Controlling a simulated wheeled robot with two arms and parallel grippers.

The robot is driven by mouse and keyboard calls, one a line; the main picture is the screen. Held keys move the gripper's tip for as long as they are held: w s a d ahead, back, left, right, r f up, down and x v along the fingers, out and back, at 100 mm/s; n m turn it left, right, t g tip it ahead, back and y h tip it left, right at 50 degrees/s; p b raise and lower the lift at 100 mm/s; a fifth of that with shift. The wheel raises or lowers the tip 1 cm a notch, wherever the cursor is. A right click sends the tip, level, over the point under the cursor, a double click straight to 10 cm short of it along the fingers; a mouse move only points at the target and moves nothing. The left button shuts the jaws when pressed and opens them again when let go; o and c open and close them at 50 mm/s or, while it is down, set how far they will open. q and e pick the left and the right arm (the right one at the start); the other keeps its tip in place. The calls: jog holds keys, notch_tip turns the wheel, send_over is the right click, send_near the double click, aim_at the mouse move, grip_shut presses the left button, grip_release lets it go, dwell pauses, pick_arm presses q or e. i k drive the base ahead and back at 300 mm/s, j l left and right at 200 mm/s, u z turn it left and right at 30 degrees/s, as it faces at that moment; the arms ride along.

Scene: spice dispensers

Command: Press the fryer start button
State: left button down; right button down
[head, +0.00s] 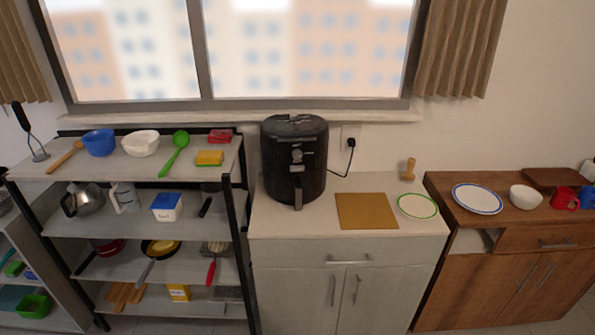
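A black air fryer (281,172) stands upright at the back left of the white counter (270,222). Its front faces me, with a control panel of small light-coloured dials or buttons (297,155) above a grey handle (298,198). The panel is too small to tell which part is the start button. A black cord runs from the fryer to a wall socket on its right. Neither of my grippers is in view.
A tan board (366,211) and a green-rimmed plate (417,205) lie right of the fryer. A crowded rack (100,228) stands at left. A wooden cabinet (470,262) with dishes stands at right. The counter's front edge is clear.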

aim_at(293, 169)
jog(key=i, duration=1.1)
